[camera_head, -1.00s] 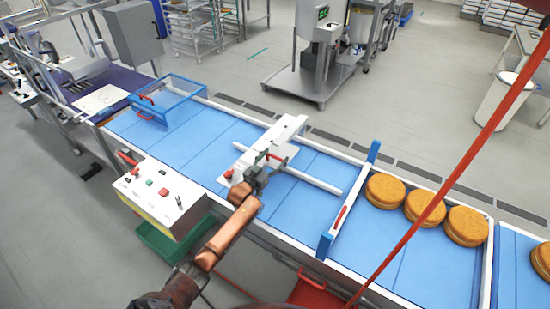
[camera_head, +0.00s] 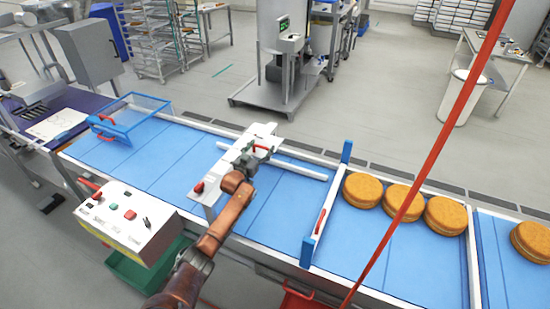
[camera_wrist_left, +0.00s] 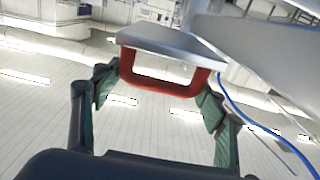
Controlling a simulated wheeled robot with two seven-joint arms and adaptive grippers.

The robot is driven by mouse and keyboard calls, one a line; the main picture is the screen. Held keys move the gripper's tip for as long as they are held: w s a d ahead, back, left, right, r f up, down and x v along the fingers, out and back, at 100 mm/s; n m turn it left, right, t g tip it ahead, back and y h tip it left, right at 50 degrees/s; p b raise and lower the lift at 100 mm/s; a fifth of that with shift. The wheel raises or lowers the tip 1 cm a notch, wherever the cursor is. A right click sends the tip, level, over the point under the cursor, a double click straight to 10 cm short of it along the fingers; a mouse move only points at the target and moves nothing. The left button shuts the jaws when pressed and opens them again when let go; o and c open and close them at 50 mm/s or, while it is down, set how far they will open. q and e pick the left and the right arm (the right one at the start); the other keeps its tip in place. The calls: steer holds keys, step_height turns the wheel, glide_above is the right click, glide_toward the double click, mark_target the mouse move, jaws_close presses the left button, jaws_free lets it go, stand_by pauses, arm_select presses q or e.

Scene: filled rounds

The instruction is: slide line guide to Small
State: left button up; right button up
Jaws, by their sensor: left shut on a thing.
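The line guide is a white bar (camera_head: 300,172) lying lengthwise over the blue belt, close to the far side rail. A white plate (camera_head: 232,158) spans the belt there and has a red handle (camera_head: 262,147), also seen in the left wrist view (camera_wrist_left: 165,82). My left gripper (camera_head: 252,160) is shut on the red handle, with one finger at each end of it in the wrist view. A red knob (camera_head: 198,187) sits at the near end of the plate. I cannot make out any size marks. My right gripper is not in view.
A blue-framed gate (camera_head: 314,222) crosses the belt right of the guide, with several round orange-brown cakes (camera_head: 362,190) beyond it. A clear blue-edged cover (camera_head: 128,118) stands at the left. A control box (camera_head: 128,215) stands at the near side.

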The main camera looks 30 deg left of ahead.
arm_select(q)
steer(key=shift+w+a, duration=0.15)
steer(key=shift+a, duration=0.05)
steer(key=o, duration=1.4)
steer(key=shift+d, duration=0.1)
steer(key=shift+s+d+f, duration=0.1)
steer(key=shift+s+d, duration=0.05)
steer(key=shift+s, duration=0.4)
steer(key=s, duration=1.1)
steer(key=shift+d, duration=0.35)
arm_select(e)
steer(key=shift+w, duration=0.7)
arm_select(q)
steer(key=shift+r, duration=0.2)
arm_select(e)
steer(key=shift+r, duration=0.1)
